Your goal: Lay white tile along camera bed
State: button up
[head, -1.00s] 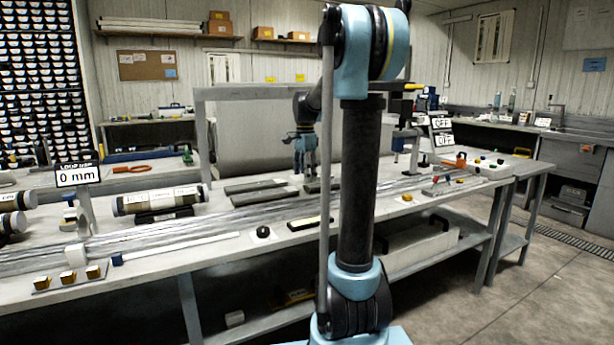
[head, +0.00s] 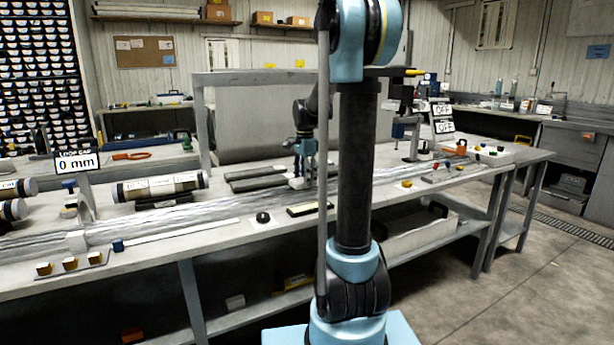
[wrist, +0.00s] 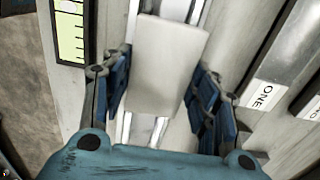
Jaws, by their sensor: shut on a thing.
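The white tile (wrist: 168,65) is a plain pale slab between the blue finger pads of my gripper (wrist: 162,90) in the wrist view, which is shut on it. The metal rails of the bed (wrist: 155,128) show beneath the tile and run the same way as its long side. I cannot tell whether the tile touches them. In the head view my gripper (head: 303,172) points down at the long bench, beside the dark trays and in front of the grey frame. My own arm hides part of the bench right of it there.
Dark trays (head: 258,178) lie close to the gripper; one label reads ONE in the wrist view. A yellow-green scale strip (wrist: 70,32) lies on the other side. A core tube (head: 160,187), a black knob (head: 263,217) and brass blocks (head: 70,263) sit further left on the bench.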

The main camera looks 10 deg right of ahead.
jog(key=shift+f, duration=0.15)
dwell(0.4)
jog(key=o, duration=1.3)
jog(key=o, duration=0.5)
jog(key=shift+s, duration=0.15)
jog(key=shift+r, duration=4.55)
